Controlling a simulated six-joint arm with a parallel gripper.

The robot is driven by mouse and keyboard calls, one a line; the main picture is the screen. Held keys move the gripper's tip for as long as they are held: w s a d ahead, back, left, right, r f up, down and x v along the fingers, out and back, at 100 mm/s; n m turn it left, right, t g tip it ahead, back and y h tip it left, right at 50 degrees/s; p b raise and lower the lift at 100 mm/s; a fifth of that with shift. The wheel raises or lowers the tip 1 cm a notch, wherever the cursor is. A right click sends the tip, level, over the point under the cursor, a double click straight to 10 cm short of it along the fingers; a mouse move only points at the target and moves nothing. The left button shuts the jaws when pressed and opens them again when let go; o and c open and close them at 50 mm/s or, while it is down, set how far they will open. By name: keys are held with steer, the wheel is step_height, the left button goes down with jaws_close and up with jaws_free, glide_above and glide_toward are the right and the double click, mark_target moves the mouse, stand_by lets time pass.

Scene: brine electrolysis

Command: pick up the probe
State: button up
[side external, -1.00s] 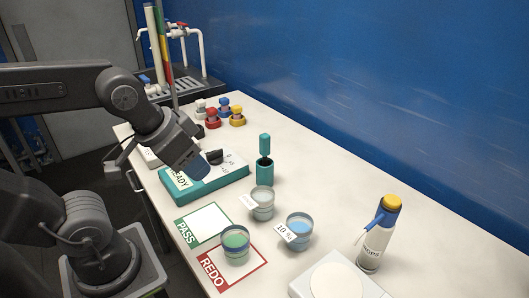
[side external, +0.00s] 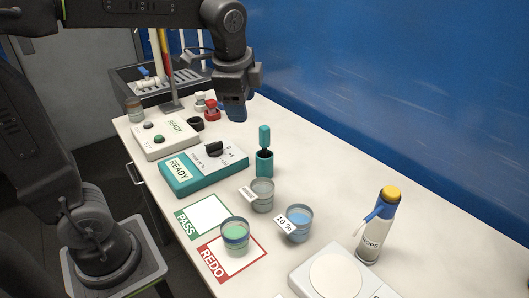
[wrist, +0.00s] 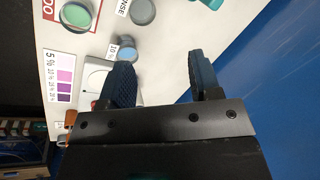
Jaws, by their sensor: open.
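The probe (side external: 264,136) is a teal handle standing upright in a teal holder (side external: 264,163), to the right of the teal READY meter (side external: 200,172). Its lower end is hidden inside the holder. My gripper (side external: 236,116) points down above the back part of the bench, farther back than the probe and apart from it. In the wrist view, my gripper's two dark blue fingers (wrist: 163,75) are spread with nothing between them. A teal piece (wrist: 209,2) shows only at the top edge there, too cut off to identify surely.
A RINSE cup (side external: 261,196), a blue 10 % cup (side external: 299,226) and a green cup (side external: 234,236) stand in front of the probe. A drops bottle (side external: 375,232) and scale (side external: 330,272) are nearer. Red-capped pieces (side external: 211,110) sit behind. The blue wall bounds the right.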

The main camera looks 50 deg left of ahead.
mark_target(265, 127)
steer(key=w+a+f+m+g+y, duration=0.1)
steer(key=w+a+f+m, duration=0.1)
steer(key=w+m, duration=0.3)
steer(key=w+a+f+m+g+y, duration=0.1)
steer(key=w+a+m+g, duration=0.15)
steer(key=w, duration=0.45)
steer(key=shift+m+t, duration=0.35)
steer(key=shift+t, duration=0.1)
steer(key=x, duration=0.5)
steer(key=d+x, duration=0.1)
steer(key=x, duration=0.2)
steer(key=shift+a+f, duration=0.15)
steer(key=shift+f, duration=0.2)
steer(key=shift+x, duration=2.7)
steer(key=shift+a, duration=0.15)
